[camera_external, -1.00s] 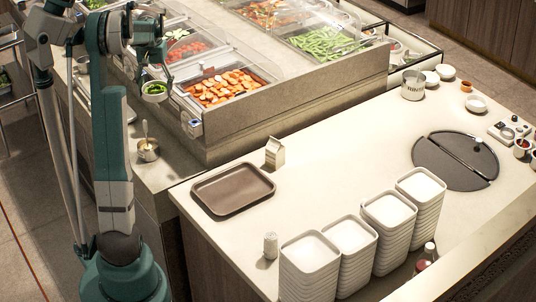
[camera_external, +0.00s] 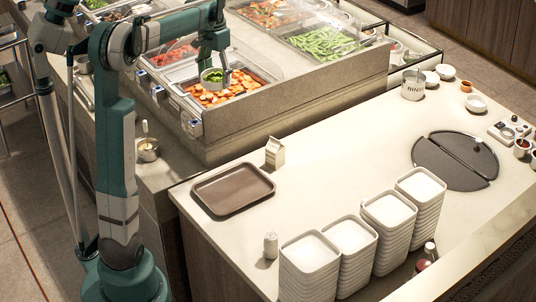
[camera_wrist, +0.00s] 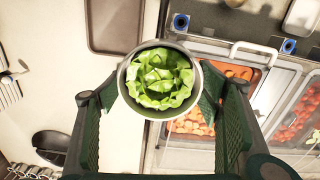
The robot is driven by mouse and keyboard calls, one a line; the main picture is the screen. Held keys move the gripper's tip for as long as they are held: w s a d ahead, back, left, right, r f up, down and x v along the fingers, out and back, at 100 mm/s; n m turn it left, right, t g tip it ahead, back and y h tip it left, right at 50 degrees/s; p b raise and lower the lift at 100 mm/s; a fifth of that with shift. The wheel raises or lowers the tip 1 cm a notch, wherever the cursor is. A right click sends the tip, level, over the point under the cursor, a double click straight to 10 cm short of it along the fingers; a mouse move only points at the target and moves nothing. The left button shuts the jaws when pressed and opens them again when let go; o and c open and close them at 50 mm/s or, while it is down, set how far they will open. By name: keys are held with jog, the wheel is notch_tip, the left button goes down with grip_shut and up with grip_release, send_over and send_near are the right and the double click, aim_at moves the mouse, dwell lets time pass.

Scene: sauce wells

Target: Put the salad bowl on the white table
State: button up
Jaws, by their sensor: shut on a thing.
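The salad bowl (camera_external: 212,75) is a small round grey bowl filled with green leaves. My gripper (camera_external: 213,70) is shut on it and holds it in the air in front of the carrot tray, upright as far as I can tell. In the wrist view, the bowl (camera_wrist: 160,110) sits between the two dark green fingers of my gripper (camera_wrist: 160,95), one on each side of its wall. The white table (camera_external: 330,130) is the pale counter to the right of and below the food bar in the external view. It also shows in the wrist view (camera_wrist: 55,75).
On the table stand a brown tray (camera_external: 232,189), a small carton (camera_external: 275,152), a can (camera_external: 270,245) and several stacks of white dishes (camera_external: 350,237). A dark round plate (camera_external: 455,160) lies at the right. The counter's middle is clear. The food bar's edge (camera_external: 290,110) rises above it.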

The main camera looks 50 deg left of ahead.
jog(key=w+d+f, duration=0.7)
jog(key=d, duration=0.4)
jog(key=w+d+f, duration=0.6)
jog(key=d+f, duration=0.1)
jog(key=d, duration=0.4)
jog(key=shift+m, duration=0.7)
jog(key=shift+w+d+f+p, duration=0.2)
jog(key=shift+w+d+f, duration=0.35)
jog(key=shift+d+f, duration=2.7)
jog(key=shift+w+d+f+p, duration=0.15)
jog(key=shift+w+d+f, duration=0.4)
jog(key=shift+d+f, duration=2.7)
jog(key=shift+w+d+f+p, duration=0.2)
jog(key=shift+w+d+f, duration=0.8)
jog(key=shift+d, duration=3.95)
jog(key=w+a+r+p, duration=0.1)
jog(key=w+r, duration=0.3)
jog(key=w, duration=0.5)
jog(key=shift+w+r+p, duration=0.2)
jog(key=shift+p, duration=0.35)
jog(key=shift+a, duration=0.1)
jog(key=shift+f, duration=3.15)
